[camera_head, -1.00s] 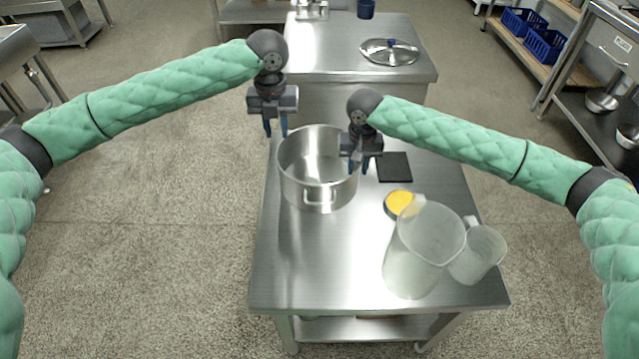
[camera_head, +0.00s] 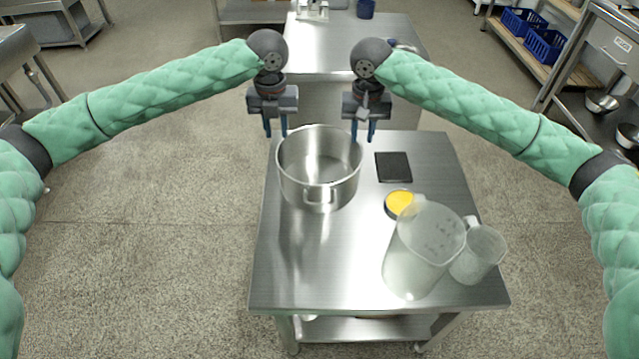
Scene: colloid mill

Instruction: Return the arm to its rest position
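My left gripper (camera_head: 275,130) hangs at the far left of the steel table, fingers pointing down and apart, with nothing between them. My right gripper (camera_head: 363,136) hangs level with it, above the table's far edge, just beyond and right of the pot. Its blue fingers point down and are apart and empty. Both green arms are raised and look nearly mirror images. A steel pot (camera_head: 318,170) stands open and empty on the table, apart from both grippers.
The steel table (camera_head: 325,255) holds a black pad (camera_head: 394,167), a yellow-topped round item (camera_head: 400,203), a large clear jug (camera_head: 421,250) and a smaller jug (camera_head: 479,254). A second table (camera_head: 325,40) stands behind. The front left tabletop is clear.

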